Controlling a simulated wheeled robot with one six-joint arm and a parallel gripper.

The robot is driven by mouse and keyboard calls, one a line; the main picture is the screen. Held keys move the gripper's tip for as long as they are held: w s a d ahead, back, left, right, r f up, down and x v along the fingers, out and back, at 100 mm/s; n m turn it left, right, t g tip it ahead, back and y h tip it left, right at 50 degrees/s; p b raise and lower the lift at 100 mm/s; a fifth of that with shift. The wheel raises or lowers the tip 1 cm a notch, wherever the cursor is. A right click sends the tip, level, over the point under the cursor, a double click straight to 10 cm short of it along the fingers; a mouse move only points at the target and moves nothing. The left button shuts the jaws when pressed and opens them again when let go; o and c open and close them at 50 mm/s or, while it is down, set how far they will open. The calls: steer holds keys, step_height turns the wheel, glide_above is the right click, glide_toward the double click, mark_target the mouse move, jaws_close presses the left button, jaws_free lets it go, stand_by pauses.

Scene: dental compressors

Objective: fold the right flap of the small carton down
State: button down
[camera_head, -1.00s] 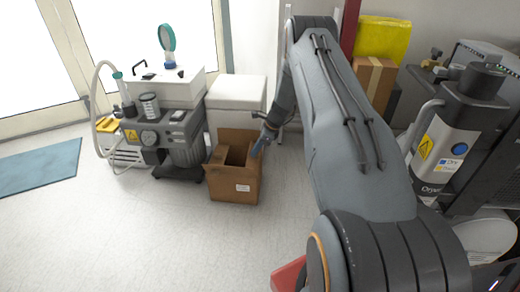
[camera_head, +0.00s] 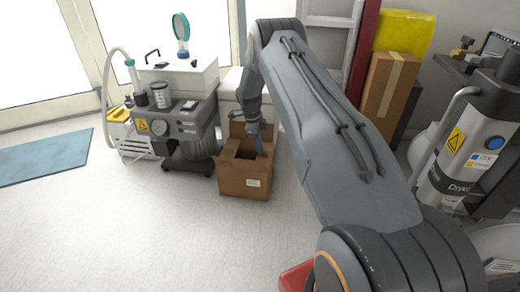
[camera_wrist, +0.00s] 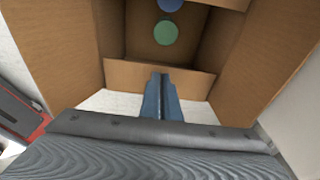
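The small brown carton (camera_head: 243,181) stands on the floor with its top open and a white label on its front. In the wrist view I look into the carton (camera_wrist: 200,60), where a blue disc (camera_wrist: 170,5) and a green disc (camera_wrist: 166,33) show. Flaps stand up at its left (camera_wrist: 45,45) and right (camera_wrist: 275,45) in that view, and a shorter flap (camera_wrist: 130,76) lies at the near edge. My gripper (camera_wrist: 160,80) has its blue fingers together, overlapping the near flap. I cannot tell whether they touch it. In the head view my gripper (camera_head: 259,150) is over the carton's right part.
A compressor unit (camera_head: 175,125) stands close left of the carton, and a white box (camera_head: 231,95) behind it. A tall taped carton (camera_head: 388,95), a yellow bag (camera_head: 405,32) and a dryer (camera_head: 470,145) are at the right. The floor in front is clear.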

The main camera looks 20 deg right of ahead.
stand_by(0.4)
steer(key=c, duration=2)
jaws_free()
step_height(320, 180, up, 8)
steer(key=a+p, duration=0.1)
steer(key=p, duration=0.1)
steer(key=shift+w+f+p, duration=0.25)
steer(key=shift+w+p, duration=0.05)
steer(key=shift+w, duration=0.15)
steer(key=shift+a, duration=0.1)
